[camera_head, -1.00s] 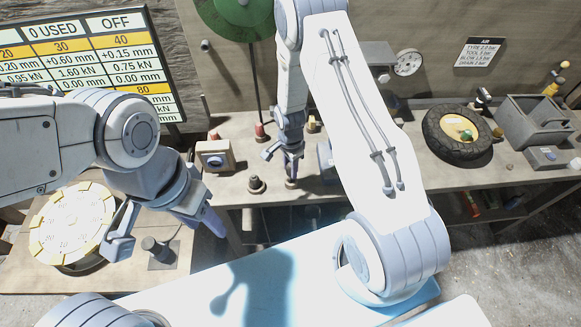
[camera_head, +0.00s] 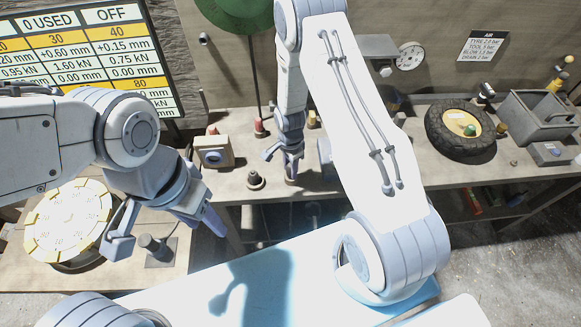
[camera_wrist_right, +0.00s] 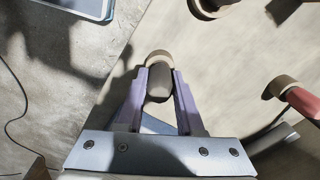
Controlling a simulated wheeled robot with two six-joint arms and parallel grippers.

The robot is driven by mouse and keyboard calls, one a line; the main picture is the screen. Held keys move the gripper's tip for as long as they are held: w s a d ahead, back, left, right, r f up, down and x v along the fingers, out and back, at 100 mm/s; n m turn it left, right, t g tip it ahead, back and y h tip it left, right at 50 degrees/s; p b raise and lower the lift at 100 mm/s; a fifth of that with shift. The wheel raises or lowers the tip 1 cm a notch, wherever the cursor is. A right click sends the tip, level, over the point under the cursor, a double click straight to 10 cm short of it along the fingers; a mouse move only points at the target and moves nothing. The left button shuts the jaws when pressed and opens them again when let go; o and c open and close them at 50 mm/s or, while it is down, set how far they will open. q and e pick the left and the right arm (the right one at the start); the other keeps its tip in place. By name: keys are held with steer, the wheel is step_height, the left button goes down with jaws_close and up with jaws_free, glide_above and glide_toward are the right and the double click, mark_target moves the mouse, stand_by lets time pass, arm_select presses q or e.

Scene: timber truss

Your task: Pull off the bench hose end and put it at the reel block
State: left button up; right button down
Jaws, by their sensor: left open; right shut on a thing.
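My right gripper (camera_head: 289,172) is over the front part of the bench (camera_head: 345,196). In the right wrist view its two purple fingers (camera_wrist_right: 159,92) are shut on a dark grey rounded piece, which appears to be the hose end (camera_wrist_right: 159,80). A tan ring (camera_wrist_right: 159,57) shows just beyond it; I cannot tell whether the two still touch. A beige block with a dark round face (camera_head: 212,153), possibly the reel block, stands on the bench left of this gripper. My left gripper (camera_head: 166,236) is open and empty, with its fingers spread near the front left.
A black fitting (camera_head: 255,180) stands just left of the right gripper, and a red-topped fitting (camera_head: 260,129) stands behind. A green reel (camera_head: 236,10) hangs above. A tyre (camera_head: 459,130) and a grey toolbox (camera_head: 540,117) occupy the right. A yellow dial (camera_head: 67,222) lies left.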

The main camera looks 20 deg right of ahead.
steer(key=shift+f+b, duration=0.35)
steer(key=shift+f, duration=0.15)
steer(key=shift+c, duration=2.3)
jaws_free()
steer(key=shift+r, duration=0.1)
step_height(320, 180, up, 10)
steer(key=shift+w+f+b, duration=0.1)
steer(key=shift+f+b, duration=0.15)
steer(key=shift+b, duration=0.8)
steer(key=shift+r, duration=0.45)
